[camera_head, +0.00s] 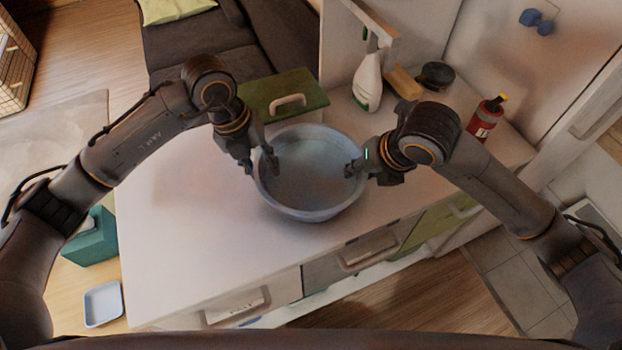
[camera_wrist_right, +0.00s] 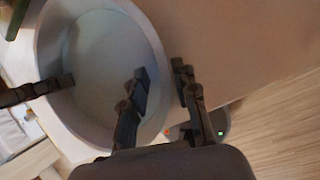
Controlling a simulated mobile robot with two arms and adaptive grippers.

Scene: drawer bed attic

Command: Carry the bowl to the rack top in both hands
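The bowl (camera_head: 310,207), round and pale blue-grey, stands upright on the white cabinet top (camera_head: 180,240); it also shows in the right wrist view (camera_wrist_right: 95,60). My left gripper (camera_head: 262,165) is at the bowl's left rim, one finger inside and one outside. My right gripper (camera_head: 357,168) is at the right rim. In the right wrist view its two fingers (camera_wrist_right: 162,85) are apart, with the rim between them and gaps visible. The bowl looks empty. I cannot tell which surface is the rack top.
Behind the bowl lies a green panel (camera_head: 300,88) with a white handle. A spray bottle (camera_head: 368,82), a brown block (camera_head: 403,83), a black round item (camera_head: 436,75) and a red bottle (camera_head: 485,118) stand back right. The top's left part is clear.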

